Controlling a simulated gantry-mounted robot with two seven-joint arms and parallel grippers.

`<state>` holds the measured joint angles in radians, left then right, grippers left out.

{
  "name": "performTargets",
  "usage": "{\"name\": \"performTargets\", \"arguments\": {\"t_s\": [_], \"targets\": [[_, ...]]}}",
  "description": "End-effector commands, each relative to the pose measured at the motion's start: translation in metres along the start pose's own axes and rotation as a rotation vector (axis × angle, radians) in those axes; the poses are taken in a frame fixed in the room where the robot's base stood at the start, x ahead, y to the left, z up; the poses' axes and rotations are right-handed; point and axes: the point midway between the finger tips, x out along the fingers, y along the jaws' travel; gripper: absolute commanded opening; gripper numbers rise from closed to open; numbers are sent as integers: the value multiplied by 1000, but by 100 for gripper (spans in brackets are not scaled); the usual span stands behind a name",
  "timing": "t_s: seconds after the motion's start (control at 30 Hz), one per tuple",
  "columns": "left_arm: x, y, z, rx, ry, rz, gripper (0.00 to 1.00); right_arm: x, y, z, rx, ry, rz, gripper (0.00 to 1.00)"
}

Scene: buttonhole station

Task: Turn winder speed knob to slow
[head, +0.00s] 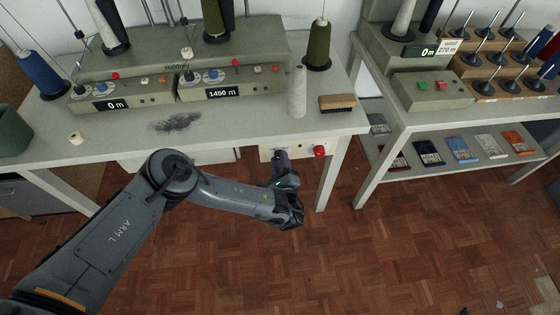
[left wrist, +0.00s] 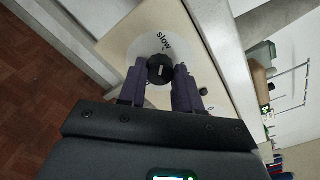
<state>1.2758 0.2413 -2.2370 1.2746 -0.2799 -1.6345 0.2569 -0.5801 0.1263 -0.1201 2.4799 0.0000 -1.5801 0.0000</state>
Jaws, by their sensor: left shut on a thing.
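The winder speed knob (left wrist: 160,68) is a dark round knob with a small light mark, seen in the left wrist view. It sits on a pale round dial (left wrist: 148,45) with the word "slow" printed beside it. Whether the mark points at that word is hard to tell. My left gripper (head: 280,156) is at the cream control panel (head: 301,147) under the table's front edge. In the left wrist view its two dark fingers lie on either side of the knob, shut on it. In the head view the gripper hides the knob. My right gripper is not in view.
A red button (head: 319,151) is on the panel, right of my gripper. Above are the table (head: 240,116), a white cone (head: 298,92), a brush (head: 338,103) and a winder (head: 190,60) with displays. A table leg (head: 332,175) stands to the right. The floor in front is clear.

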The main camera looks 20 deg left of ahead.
Motion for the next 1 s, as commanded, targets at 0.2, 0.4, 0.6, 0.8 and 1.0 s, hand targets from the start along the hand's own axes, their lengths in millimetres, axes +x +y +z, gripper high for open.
{"name": "performTargets", "arguments": {"t_s": [0.2,0.4,0.6,0.8,1.0], "targets": [[0,0,0,-32,1,-1,3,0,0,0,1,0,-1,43],[0,0,0,-36,1,-1,3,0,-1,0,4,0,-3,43],[0,0,0,-36,1,-1,36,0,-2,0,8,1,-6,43],[0,0,0,-35,1,-1,59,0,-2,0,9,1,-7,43],[0,0,0,-34,1,-1,59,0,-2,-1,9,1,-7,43]]}}
